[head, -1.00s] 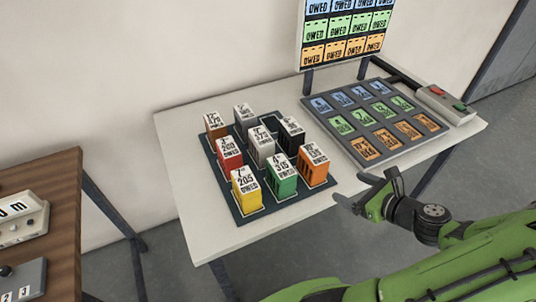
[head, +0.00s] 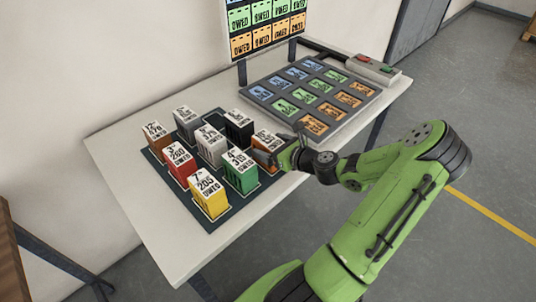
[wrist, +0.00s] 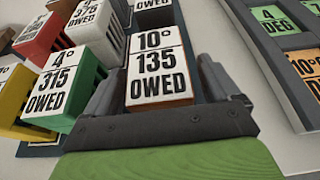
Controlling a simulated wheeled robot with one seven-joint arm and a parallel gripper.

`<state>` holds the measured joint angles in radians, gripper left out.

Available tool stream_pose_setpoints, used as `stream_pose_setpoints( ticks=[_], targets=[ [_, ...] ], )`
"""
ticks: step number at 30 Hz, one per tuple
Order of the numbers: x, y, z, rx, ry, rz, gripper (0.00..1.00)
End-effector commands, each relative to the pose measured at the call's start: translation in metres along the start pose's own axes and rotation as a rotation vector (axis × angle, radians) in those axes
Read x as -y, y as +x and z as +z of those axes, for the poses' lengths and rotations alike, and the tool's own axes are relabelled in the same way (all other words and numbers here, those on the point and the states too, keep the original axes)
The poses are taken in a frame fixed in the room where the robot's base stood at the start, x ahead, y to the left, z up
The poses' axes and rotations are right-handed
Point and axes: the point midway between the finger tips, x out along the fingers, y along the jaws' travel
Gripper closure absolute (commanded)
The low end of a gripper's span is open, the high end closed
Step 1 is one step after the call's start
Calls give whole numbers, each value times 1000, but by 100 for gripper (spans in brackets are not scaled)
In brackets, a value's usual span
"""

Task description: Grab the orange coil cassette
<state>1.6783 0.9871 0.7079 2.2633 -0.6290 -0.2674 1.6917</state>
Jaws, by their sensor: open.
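The orange coil cassette (head: 264,150) stands at the right end of the front row on the dark mat (head: 240,205). Its white top reads "10° 135 OWED" in the wrist view (wrist: 160,72). My gripper (head: 277,152) is at the cassette, coming from the right. In the wrist view my open gripper (wrist: 158,95) has one finger on each side of the cassette, with the cassette between them. Whether the fingers touch its sides I cannot tell.
The green cassette (head: 240,172) stands close to the left, with the black cassette (head: 238,129) behind. Several others, including the yellow cassette (head: 209,197), share the mat. A grey panel of labelled tiles (head: 332,131) lies to the right.

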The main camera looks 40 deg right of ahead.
Motion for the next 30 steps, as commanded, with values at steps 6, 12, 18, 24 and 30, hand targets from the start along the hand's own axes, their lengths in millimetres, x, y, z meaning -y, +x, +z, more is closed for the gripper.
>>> stream_pose_setpoints(
  ticks=[6, 12, 18, 24, 30],
  targets=[
    [0, 17, -1, -1, 1, -1, 11],
    [0, 17, -1, -2, 1, -1, 23],
    [0, 16, -1, -2, 0, 0, 54],
    [0, 16, -1, -2, 0, 0, 84],
    [0, 16, 1, 2, 0, 0, 94]
  ],
)
